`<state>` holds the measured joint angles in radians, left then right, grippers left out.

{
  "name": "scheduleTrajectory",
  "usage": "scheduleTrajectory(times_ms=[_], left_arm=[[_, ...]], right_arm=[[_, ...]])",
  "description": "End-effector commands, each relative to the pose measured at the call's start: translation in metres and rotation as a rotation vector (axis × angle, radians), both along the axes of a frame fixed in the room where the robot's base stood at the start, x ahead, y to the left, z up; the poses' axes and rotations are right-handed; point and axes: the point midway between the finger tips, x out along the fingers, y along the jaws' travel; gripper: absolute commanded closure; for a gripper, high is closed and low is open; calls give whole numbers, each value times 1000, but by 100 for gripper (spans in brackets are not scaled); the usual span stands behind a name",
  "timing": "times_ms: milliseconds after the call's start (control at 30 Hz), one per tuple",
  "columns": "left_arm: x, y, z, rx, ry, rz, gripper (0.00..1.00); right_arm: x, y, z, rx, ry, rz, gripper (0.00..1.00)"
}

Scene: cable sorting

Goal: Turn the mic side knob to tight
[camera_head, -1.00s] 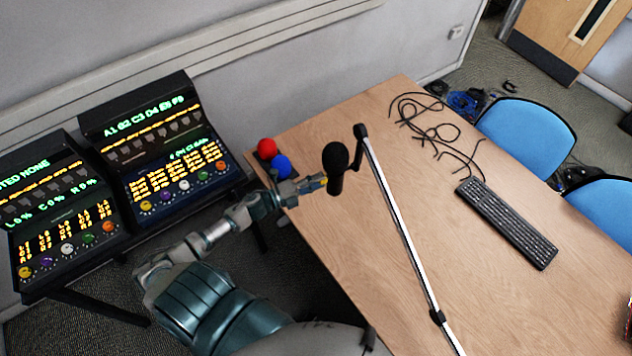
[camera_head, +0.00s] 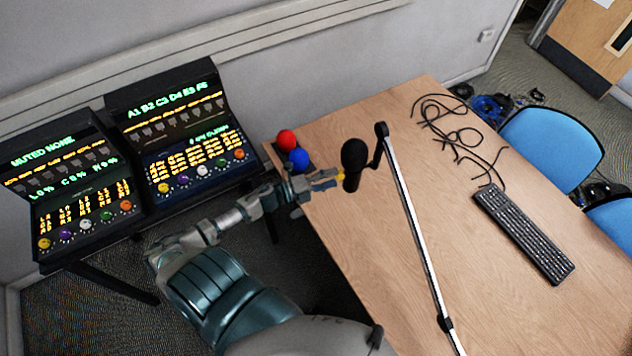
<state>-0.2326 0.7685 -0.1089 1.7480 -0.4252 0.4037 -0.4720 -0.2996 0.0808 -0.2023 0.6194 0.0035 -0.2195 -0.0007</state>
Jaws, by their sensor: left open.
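The black microphone (camera_head: 354,157) hangs on a silver and black boom arm (camera_head: 411,215) over the left part of the wooden table. A small yellow piece (camera_head: 341,174) shows at the microphone's left side; I cannot tell whether it is the side knob or a fingertip. My left gripper (camera_head: 326,179) is open, just left of the microphone, its fingers pointing right toward it. Whether a finger touches the microphone or knob is too small to tell. The knob's setting cannot be read. My right gripper is not in view.
A red ball (camera_head: 286,140) and a blue ball (camera_head: 299,159) sit at the table's left edge, close behind my left gripper. Two lit consoles (camera_head: 186,192) stand at left. A black keyboard (camera_head: 523,233) and loose black cable (camera_head: 455,134) lie on the table (camera_head: 365,260). Blue chairs (camera_head: 552,147) stand right.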

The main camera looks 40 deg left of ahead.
Motion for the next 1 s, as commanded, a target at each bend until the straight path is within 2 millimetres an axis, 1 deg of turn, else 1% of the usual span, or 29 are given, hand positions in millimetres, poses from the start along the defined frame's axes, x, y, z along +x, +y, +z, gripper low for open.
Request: scheduleTrajectory(times_ms=[300,400,500,667,1000], left_arm=[[-58,37,-4,0,8,1,41],[-74,48,-4,1,8,0,41],[-84,54,-4,0,6,-1,41],[-92,59,-3,0,4,-1,41],[-92,60,-3,0,4,-1,41]], right_arm=[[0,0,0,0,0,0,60],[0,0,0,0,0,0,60],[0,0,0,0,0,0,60],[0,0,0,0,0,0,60],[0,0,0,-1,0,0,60]])
